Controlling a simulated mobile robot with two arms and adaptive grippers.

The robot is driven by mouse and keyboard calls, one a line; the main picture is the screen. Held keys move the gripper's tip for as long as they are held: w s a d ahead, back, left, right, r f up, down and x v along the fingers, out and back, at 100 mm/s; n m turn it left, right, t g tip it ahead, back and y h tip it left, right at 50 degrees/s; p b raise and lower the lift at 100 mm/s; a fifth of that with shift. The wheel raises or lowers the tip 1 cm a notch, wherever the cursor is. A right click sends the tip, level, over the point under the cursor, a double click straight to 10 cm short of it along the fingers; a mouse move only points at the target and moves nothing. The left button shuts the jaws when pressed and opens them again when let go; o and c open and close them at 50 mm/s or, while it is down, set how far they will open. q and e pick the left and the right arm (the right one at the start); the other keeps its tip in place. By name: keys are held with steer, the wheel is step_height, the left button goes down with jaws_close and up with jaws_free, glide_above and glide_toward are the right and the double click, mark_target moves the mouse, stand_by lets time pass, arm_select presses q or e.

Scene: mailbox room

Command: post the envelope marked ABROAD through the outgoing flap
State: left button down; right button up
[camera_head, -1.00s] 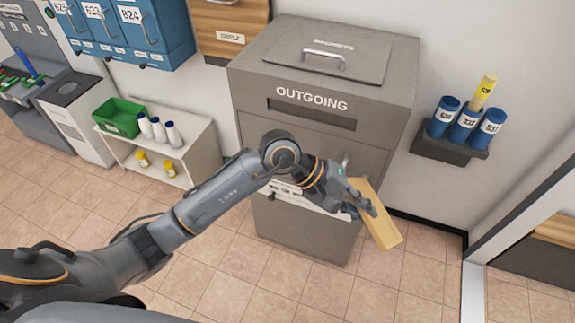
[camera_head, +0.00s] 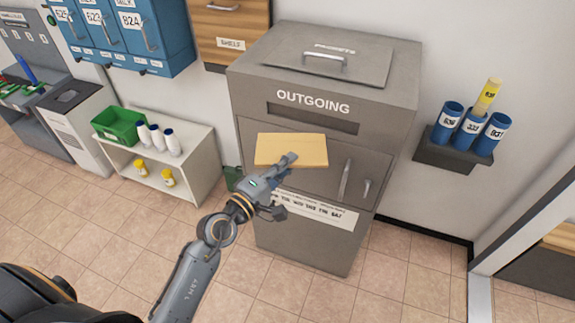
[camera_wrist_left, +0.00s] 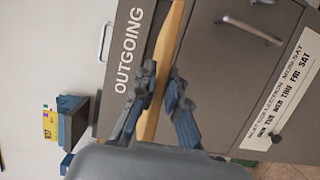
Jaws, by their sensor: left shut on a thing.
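A tan envelope (camera_head: 292,149) is held up in front of the grey outgoing box (camera_head: 250,90), just below its dark slot (camera_head: 312,117). My left gripper (camera_head: 283,168) is shut on the envelope's lower edge. In the left wrist view the envelope (camera_wrist_left: 168,50) stands edge-on between the fingers (camera_wrist_left: 160,95), with the word OUTGOING beside it. No marking on the envelope can be read. The envelope appears apart from the slot; the exact gap is hard to tell. My right gripper is not in view.
A handled lid (camera_head: 325,60) tops the box. Blue tubes (camera_head: 470,130) sit in a wall holder at right. A white shelf (camera_head: 200,160) with a green bin (camera_head: 118,126) and bottles stands at left. Tiled floor (camera_head: 300,285) in front is clear.

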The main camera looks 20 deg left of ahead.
mark_target(294, 151)
arm_select(q)
steer(key=shift+w+d, duration=0.1)
steer(key=shift+w, duration=2)
steer(key=shift+w+b, duration=0.35)
steer(key=shift+w, duration=1.4)
steer(key=shift+a+x, duration=0.25)
steer(key=shift+x, duration=0.8)
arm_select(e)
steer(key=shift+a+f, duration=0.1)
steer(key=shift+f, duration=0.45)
arm_select(q)
steer(key=shift+w, duration=0.1)
steer(key=shift+w, duration=0.1)
